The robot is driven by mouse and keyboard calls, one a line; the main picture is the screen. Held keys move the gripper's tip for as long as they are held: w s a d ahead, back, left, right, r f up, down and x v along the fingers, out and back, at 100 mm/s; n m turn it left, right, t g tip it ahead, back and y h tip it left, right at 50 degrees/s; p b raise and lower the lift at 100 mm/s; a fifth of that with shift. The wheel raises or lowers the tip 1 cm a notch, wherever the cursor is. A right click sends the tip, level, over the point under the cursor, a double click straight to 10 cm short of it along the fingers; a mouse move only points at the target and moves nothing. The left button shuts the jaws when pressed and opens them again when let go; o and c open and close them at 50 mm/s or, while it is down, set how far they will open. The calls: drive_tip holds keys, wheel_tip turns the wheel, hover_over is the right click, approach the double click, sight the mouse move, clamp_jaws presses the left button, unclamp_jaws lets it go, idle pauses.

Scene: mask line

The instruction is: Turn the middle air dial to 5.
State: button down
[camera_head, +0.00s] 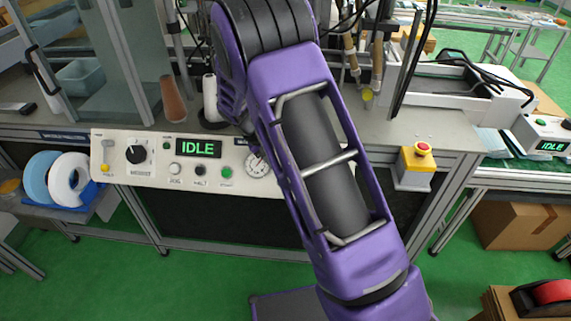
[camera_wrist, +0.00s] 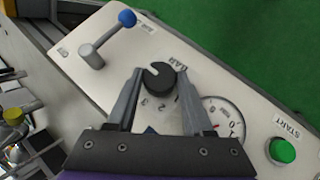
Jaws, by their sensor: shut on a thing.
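In the wrist view, a small black round dial (camera_wrist: 159,81) with a pale pointer mark stands on a white panel (camera_wrist: 115,52). Lettering that reads like BAR is printed beside it, and a few scale digits show under it, partly hidden by my fingers. The mark points toward the upper left of the picture; the exact value is not readable. My gripper (camera_wrist: 160,76) has one finger on each side of the dial and is shut on it. In the head view my purple arm hides the gripper and this dial.
Close by in the wrist view are a round gauge (camera_wrist: 222,117), a green START button (camera_wrist: 282,151) and a blue-knobbed lever (camera_wrist: 127,18). The head view shows an IDLE panel (camera_head: 121,163) at left and a yellow box with a red button (camera_head: 416,167) at right.

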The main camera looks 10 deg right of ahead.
drive_tip(key=shift+c, duration=1.5)
unclamp_jaws()
drive_tip(key=s+p+v, duration=0.1)
drive_tip(key=p+v, duration=0.1)
drive_tip(key=v, duration=1.5)
drive_tip(key=shift+w+r, duration=0.25)
drive_tip(key=shift+w, duration=0.25)
drive_tip(key=shift+a, duration=0.1)
